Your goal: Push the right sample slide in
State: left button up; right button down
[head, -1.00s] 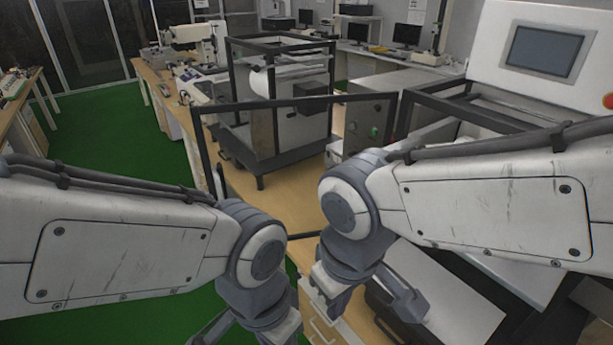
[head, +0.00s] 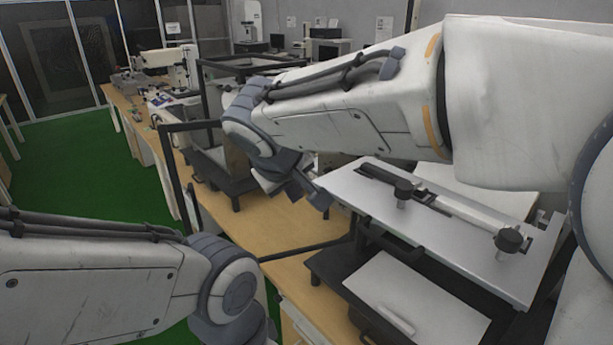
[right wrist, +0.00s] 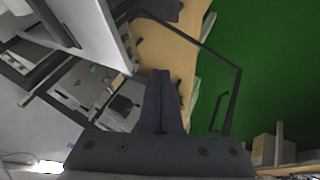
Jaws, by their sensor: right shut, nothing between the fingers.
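A pale metal slide plate (head: 430,240) with a rail and two black knobs sticks out at the right in the head view. A second light plate (head: 390,290) lies lower, in a dark frame. I cannot tell for certain which is the right sample slide. My right gripper (head: 322,199) is shut and empty, just left of the upper plate's left corner; I cannot tell whether they touch. In the right wrist view, its closed fingers (right wrist: 161,78) point past the edge of a pale plate (right wrist: 92,28). My left arm is at lower left; its gripper is below the picture.
A black-framed door (head: 178,185) stands open left of the plates. A wooden bench (head: 255,225) runs behind, with a dark-framed machine (head: 215,135) on it. The green floor (head: 75,150) at the left is open.

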pick_arm(q)
notch_tip(320, 180, up, 2)
jog(key=shift+r+p, duration=0.15)
jog(key=shift+p, duration=0.85)
pick_arm(e)
jog(key=w+d, duration=0.1)
jog(key=w+d+f, duration=0.1)
jog(key=w+d, duration=0.1)
jog(key=shift+w+d+f, duration=0.15)
jog(key=shift+w+d, duration=0.05)
pick_arm(q)
jog(key=shift+d, duration=0.1)
pick_arm(e)
jog(key=shift+w, duration=0.1)
